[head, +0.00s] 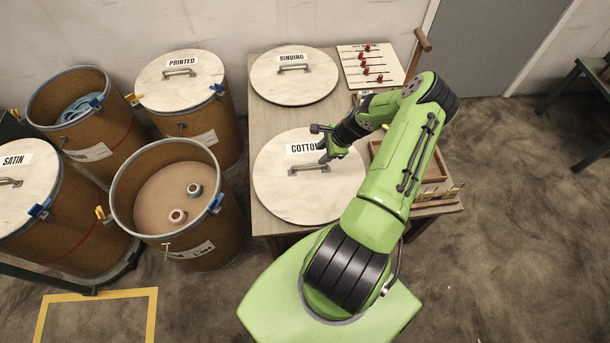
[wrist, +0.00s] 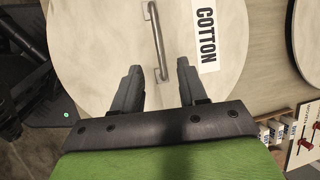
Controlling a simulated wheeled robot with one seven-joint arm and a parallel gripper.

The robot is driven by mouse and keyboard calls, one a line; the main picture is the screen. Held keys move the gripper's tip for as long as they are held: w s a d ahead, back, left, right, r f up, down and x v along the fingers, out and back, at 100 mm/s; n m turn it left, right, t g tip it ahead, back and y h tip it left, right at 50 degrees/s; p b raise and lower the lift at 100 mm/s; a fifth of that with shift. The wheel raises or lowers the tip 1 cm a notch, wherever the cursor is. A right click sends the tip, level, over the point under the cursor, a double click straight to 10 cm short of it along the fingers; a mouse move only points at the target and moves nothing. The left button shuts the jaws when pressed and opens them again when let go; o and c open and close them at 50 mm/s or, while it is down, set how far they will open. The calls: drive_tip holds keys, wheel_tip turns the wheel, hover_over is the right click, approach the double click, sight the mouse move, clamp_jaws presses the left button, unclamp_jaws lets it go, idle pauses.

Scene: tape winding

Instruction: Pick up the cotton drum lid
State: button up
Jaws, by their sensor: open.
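The cotton drum lid (head: 300,200) is a pale round disc with a black-on-white COTTON label and a grey bar handle (head: 309,169). It lies flat on the wooden table. The lid also fills the upper part of the wrist view (wrist: 105,50), with its handle (wrist: 157,42) running up from between the fingertips. My gripper (head: 321,143) is open over the lid, close to the handle. In the wrist view its two fingers (wrist: 158,82) stand on either side of the handle's near end, with nothing clamped. The exact height above the lid is hard to tell.
The BINDING lid (head: 290,90) lies behind on the table (head: 262,120). A board with red pegs (head: 371,66) and a wooden tray (head: 432,168) are also there. On the left stand an open drum holding two spools (head: 148,235), another open drum (head: 100,140), and the lidded PRINTED (head: 180,80) and SATIN (head: 25,205) drums.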

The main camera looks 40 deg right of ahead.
sight(310, 165)
drive_tip(key=b+x, duration=0.1)
drive_tip(key=x, duration=0.3)
drive_tip(key=b+x, duration=0.1)
drive_tip(key=x, duration=0.4)
drive_tip(key=shift+a+f, duration=0.2)
drive_tip(key=shift+a, duration=0.1)
drive_tip(key=shift+r, duration=0.1)
clamp_jaws()
idle(0.7)
